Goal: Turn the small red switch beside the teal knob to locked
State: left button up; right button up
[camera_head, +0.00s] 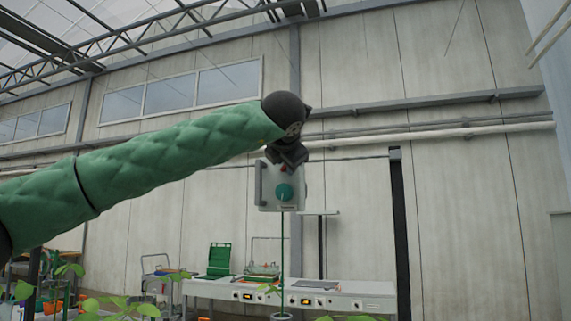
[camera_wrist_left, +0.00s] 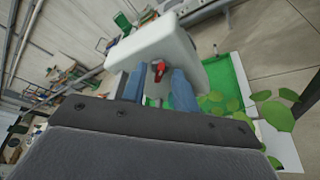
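A pale control box (camera_head: 264,188) hangs in the middle of the head view, with a round teal knob (camera_head: 284,192) on its front. The small red switch (camera_head: 283,168) sits just above the knob, close under my left gripper (camera_head: 287,161). In the left wrist view the red switch (camera_wrist_left: 158,70) shows against the white box (camera_wrist_left: 152,44), between the two blue fingers. My left gripper (camera_wrist_left: 157,86) is open, with a gap on both sides of the switch. The knob is hidden there. The switch's marked positions cannot be read. My right gripper is not in view.
A thin green post (camera_head: 282,255) stands below the box. A long white bench (camera_head: 345,296) with a green open case (camera_head: 219,258) stands behind. A dark upright post (camera_head: 400,230) is to the right. Plant leaves (camera_head: 120,306) show at the lower left.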

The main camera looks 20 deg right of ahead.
pick_arm(q)
jog(key=b+v, duration=0.1)
jog(key=v, duration=0.6)
jog(key=shift+s, duration=0.3)
